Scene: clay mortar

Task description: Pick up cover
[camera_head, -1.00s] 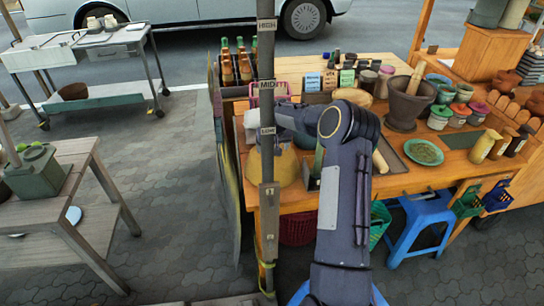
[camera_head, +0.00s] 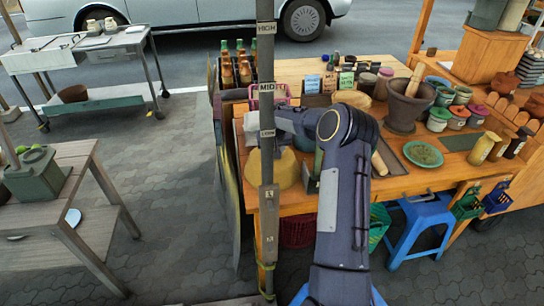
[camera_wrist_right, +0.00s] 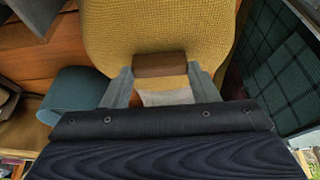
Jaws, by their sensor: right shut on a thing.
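The cover is a yellow woven dome with a brown handle. In the head view the cover (camera_head: 286,171) is at the left front corner of the wooden table, partly behind the grey pole and my right arm. In the right wrist view the cover (camera_wrist_right: 160,28) fills the upper middle. My right gripper (camera_wrist_right: 160,78) has its two fingers on either side of the brown handle (camera_wrist_right: 160,65) and is shut on it. I cannot tell whether the cover rests on the table or is slightly raised. My left gripper is not in view.
The grey pole (camera_head: 267,100) stands in front of the table's left end. A crate of bottles (camera_head: 240,68) is behind. A stone mortar (camera_head: 405,105), jars and a green plate (camera_head: 423,154) are to the right. A blue stool (camera_head: 418,225) is below the table's front edge.

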